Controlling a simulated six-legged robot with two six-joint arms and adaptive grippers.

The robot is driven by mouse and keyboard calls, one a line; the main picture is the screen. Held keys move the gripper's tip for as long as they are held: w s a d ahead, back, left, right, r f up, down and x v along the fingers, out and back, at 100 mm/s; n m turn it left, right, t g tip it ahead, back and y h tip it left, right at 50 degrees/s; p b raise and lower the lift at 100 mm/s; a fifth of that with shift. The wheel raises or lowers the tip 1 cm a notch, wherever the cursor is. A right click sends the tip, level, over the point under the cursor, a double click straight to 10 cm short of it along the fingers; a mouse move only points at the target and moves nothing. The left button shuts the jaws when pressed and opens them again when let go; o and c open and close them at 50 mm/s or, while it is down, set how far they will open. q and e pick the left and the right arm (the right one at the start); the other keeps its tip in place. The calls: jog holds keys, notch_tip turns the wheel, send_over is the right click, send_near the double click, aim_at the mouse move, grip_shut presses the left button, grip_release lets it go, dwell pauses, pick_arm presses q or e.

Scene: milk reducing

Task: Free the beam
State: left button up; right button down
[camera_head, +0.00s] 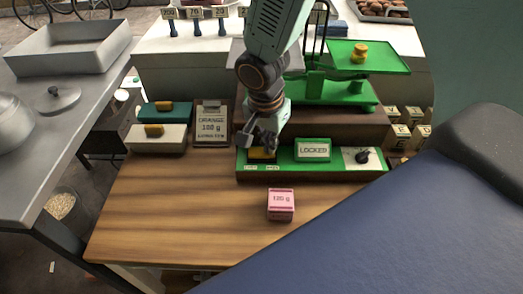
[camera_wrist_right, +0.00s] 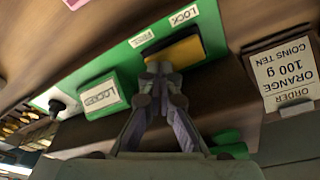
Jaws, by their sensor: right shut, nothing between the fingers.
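The green lock panel (camera_head: 280,172) lies along the front of the dark wooden block. It bears a yellow slider (camera_head: 262,154), a sign reading LOCKED (camera_head: 313,150) and a black knob (camera_head: 362,157). In the right wrist view the slider (camera_wrist_right: 174,50) sits beside the labels FREE (camera_wrist_right: 141,38) and LOCK (camera_wrist_right: 183,15), nearer LOCK. My right gripper (camera_head: 262,140) is shut and empty, its tips (camera_wrist_right: 158,68) at the slider's FREE-side end; I cannot tell if they touch. The green scale (camera_head: 330,90) stands behind, its beam partly hidden by my arm. My left gripper is not in view.
A pink 120 g block (camera_head: 281,205) stands on the wooden counter (camera_head: 180,210), otherwise clear in front. Brass weights (camera_head: 359,53) sit on the scale's right pan (camera_head: 375,62).

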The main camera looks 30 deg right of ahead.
jog(key=shift+d, duration=0.1)
jog(key=shift+r+p, duration=0.25)
jog(key=shift+p, duration=0.05)
jog(key=shift+r+p, duration=2.3)
jog(key=shift+r, duration=0.95)
jog(key=shift+f, duration=0.15)
